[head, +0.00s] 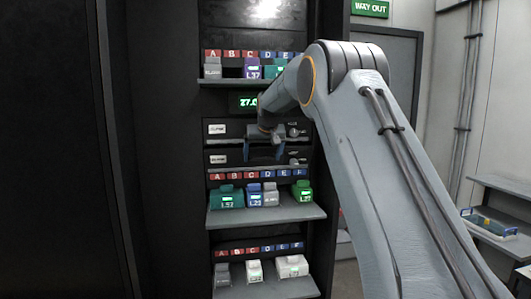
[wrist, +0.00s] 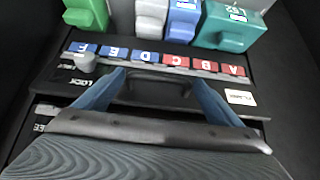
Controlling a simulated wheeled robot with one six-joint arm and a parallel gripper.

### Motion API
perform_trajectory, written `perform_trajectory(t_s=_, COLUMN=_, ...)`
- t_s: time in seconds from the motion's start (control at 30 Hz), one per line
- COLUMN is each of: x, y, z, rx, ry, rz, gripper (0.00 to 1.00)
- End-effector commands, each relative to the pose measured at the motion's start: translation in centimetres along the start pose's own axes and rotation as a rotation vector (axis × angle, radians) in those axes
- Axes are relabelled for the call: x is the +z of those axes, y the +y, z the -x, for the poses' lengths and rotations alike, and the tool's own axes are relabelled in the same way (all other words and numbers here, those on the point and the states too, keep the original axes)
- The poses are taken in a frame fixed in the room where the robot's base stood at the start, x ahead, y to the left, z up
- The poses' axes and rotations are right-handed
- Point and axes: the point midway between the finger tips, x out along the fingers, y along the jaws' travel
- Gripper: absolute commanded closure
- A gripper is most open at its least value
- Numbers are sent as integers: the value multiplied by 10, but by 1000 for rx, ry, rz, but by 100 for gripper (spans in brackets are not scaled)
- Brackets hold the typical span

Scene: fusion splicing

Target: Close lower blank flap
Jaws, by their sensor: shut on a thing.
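The lower blank flap is the dark panel with a white label (head: 217,159) below the similar upper flap (head: 217,129) in the head view. In the wrist view, which is upside down, the lower flap (wrist: 262,109) shows its white label on the right and a grey knob on the left. My gripper (head: 264,155) is at the flap's middle. In the wrist view my gripper (wrist: 158,78) has its two blue fingers on either side of the dark handle (wrist: 155,88), shut on it. I cannot tell how far the flap stands open.
A shelf (head: 295,213) below the flaps bears teal, blue, grey and green modules under a strip of lettered tags. A lower shelf (head: 280,290) holds grey and white modules. A dark panel (head: 60,150) stands at left. A bench (head: 500,185) is at right.

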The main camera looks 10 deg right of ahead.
Motion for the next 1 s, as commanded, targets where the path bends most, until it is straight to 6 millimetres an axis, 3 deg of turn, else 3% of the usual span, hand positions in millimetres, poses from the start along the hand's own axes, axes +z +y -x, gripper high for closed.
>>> perform_trajectory(t_s=0.53, x=2, y=1, z=7, rx=0, ry=-17, rz=3, gripper=51)
perform_trajectory(t_s=0.57, x=2, y=1, z=7, rx=0, ry=-17, rz=3, gripper=9)
perform_trajectory(t_s=0.6, x=2, y=1, z=8, rx=0, ry=-17, rz=3, gripper=3)
perform_trajectory(t_s=1.0, x=3, y=1, z=16, rx=0, ry=-16, rz=1, gripper=0)
